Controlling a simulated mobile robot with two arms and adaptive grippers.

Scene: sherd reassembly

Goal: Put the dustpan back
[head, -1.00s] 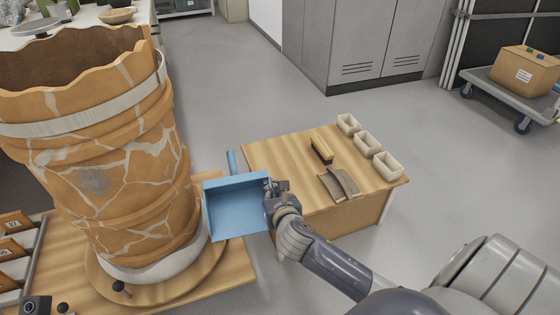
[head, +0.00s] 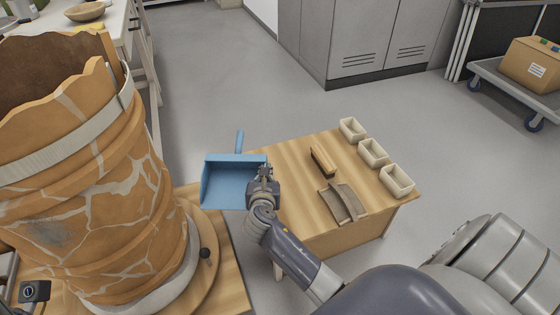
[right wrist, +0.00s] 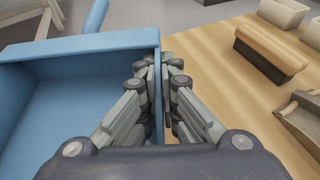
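The blue dustpan (head: 228,186) is in the head view, left of the small wooden table (head: 285,180), with its handle (head: 239,142) pointing away. My right gripper (head: 264,172) is at the dustpan's right side wall. In the right wrist view the fingers (right wrist: 160,80) stand on both sides of the wall of the dustpan (right wrist: 70,95) and look closed on it. The dustpan appears held up at the table's left edge; its height above the table is hard to tell. My left gripper is not in view.
The large cracked vessel (head: 80,190) stands close on the left. The table's far left part is clear.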

